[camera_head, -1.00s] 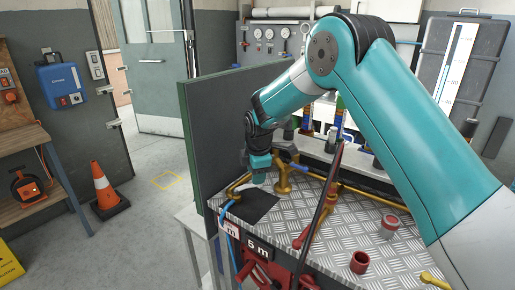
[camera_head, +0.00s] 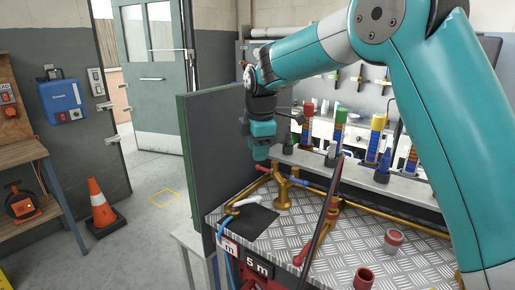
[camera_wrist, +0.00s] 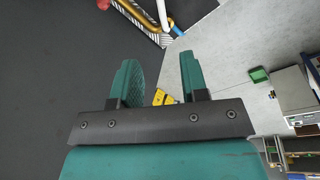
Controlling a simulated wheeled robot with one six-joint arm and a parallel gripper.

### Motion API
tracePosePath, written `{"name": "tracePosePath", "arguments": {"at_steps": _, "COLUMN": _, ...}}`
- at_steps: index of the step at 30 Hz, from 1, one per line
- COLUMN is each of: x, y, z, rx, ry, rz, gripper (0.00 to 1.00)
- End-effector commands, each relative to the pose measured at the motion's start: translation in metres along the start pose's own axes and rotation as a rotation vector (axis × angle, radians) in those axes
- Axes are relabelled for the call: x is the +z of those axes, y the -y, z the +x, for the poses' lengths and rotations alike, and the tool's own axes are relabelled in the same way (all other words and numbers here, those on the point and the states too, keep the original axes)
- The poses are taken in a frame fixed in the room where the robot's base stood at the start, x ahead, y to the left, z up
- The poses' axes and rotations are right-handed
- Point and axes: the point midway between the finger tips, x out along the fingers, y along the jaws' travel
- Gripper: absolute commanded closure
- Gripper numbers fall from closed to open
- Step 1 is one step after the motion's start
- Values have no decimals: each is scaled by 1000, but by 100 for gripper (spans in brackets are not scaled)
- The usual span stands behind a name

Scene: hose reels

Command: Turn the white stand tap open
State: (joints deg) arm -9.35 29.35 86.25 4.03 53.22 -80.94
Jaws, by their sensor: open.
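The white stand tap (camera_head: 247,201) shows as a white lever on a brass pipe, at the left end of the metal-plate bench beside a black mat. My gripper (camera_head: 261,152) hangs above and slightly right of it in the head view, apart from it. In the wrist view my gripper (camera_wrist: 158,82) has its two green fingers spread with nothing between them. A white piece on brass (camera_wrist: 162,14) shows at the top of the wrist view, beyond the fingertips; it may be this tap. How far the tap is turned is hard to tell.
A red lever (camera_head: 262,168) and a blue lever (camera_head: 298,181) sit on brass pipework close by. A dark green panel (camera_head: 220,120) stands along the bench's left side. A dark upright bar (camera_head: 326,205) crosses the bench. Red fittings (camera_head: 393,240) lie at right.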

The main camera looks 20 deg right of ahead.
Motion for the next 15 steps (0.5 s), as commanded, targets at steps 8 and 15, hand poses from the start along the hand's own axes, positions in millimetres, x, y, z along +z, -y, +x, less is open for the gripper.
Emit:
{"name": "tracePosePath", "arguments": {"at_steps": 8, "x": 18, "y": 8, "z": 34, "rx": 29, "ry": -56, "rz": -42, "gripper": 100}}
{"name": "tracePosePath", "arguments": {"at_steps": 15, "x": 38, "y": 57, "z": 90, "rx": 150, "ry": -285, "rz": -22, "gripper": 100}}
